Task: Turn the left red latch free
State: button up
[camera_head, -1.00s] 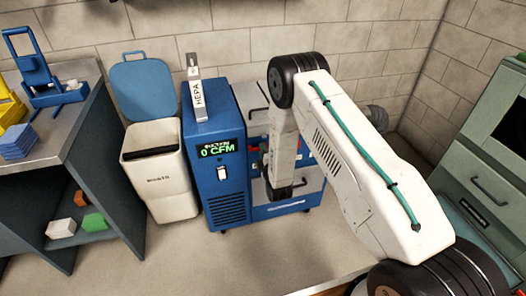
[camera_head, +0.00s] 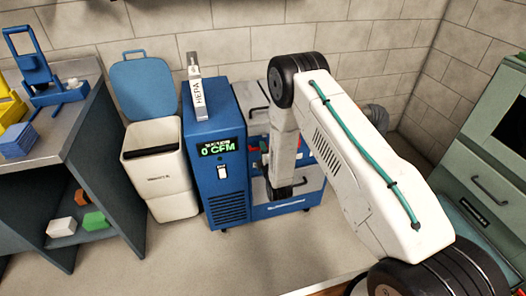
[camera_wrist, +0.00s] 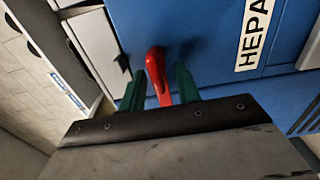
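A red latch (camera_wrist: 157,75) stands out from a blue panel (camera_wrist: 205,30) in the wrist view. My gripper (camera_wrist: 158,85) has its two green fingers on either side of the latch, with a visible gap on each side, so it is open around the latch. Whether a finger touches the latch lower down cannot be told.
The machine has a green "0 CFM" display (camera_head: 219,146) and a HEPA-labelled piece (camera_head: 196,90) on top. A white bin (camera_head: 160,170) stands to its left, beside a workbench (camera_head: 70,125). Green drawers (camera_head: 485,180) stand at right. The floor (camera_head: 190,265) in front is clear.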

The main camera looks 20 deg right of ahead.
jog(key=s, duration=0.7)
jog(key=shift+s, duration=0.4)
